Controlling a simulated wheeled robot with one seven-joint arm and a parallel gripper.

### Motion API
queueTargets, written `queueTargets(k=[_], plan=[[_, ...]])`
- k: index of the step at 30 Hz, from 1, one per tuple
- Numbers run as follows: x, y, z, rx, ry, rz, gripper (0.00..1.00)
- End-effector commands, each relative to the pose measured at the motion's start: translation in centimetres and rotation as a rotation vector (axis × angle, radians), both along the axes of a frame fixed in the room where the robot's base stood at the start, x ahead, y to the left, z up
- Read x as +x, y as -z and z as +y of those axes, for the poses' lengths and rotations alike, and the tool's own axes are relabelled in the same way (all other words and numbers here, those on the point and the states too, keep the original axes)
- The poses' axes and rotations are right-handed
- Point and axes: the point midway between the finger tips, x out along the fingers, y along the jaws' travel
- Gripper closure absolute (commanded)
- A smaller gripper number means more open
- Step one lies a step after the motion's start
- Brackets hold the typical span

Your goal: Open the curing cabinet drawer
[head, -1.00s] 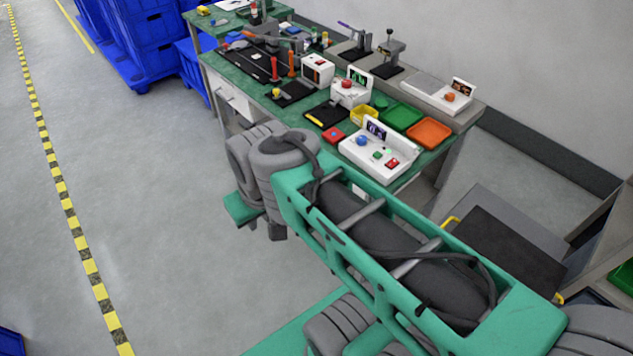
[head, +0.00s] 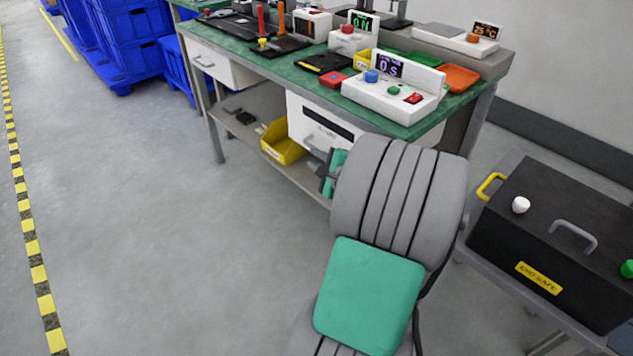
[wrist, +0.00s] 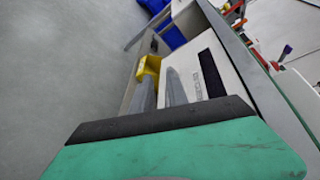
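A white cabinet (head: 297,120) with a dark slot in its front stands under the green-topped bench; I take it for the curing cabinet. It also shows in the wrist view (wrist: 196,47), right of my fingers. No open gap shows in its front. Its lower right part is hidden behind my arm in the head view. My gripper (head: 322,172) is close in front of the cabinet's lower front. In the wrist view my gripper (wrist: 160,85) has its two grey fingers apart with nothing seen between them. Whether a finger touches the cabinet or its handle, I cannot tell.
A yellow bin (head: 283,143) sits on the low shelf left of the cabinet. A white bench drawer (head: 215,65) is farther left. A black box (head: 540,225) with handles stands on a cart at right. The floor at left is clear.

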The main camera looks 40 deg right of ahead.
Motion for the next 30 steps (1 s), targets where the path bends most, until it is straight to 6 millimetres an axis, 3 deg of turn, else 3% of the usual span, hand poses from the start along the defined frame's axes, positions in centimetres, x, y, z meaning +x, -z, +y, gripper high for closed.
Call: queueTargets(k=[1,4,18,26,30], plan=[[-0.8,1.7,-1.6,0.045,0.052,-0.044,0.80],[-1.3,1.6,-3.0,0.092,0.100,-0.094,0.80],[5.4,2.8,-4.9,0.096,0.101,-0.098,0.80],[5.8,2.7,-5.1,0.095,0.103,-0.097,0.80],[5.8,2.7,-5.1,0.095,0.103,-0.096,0.89]])
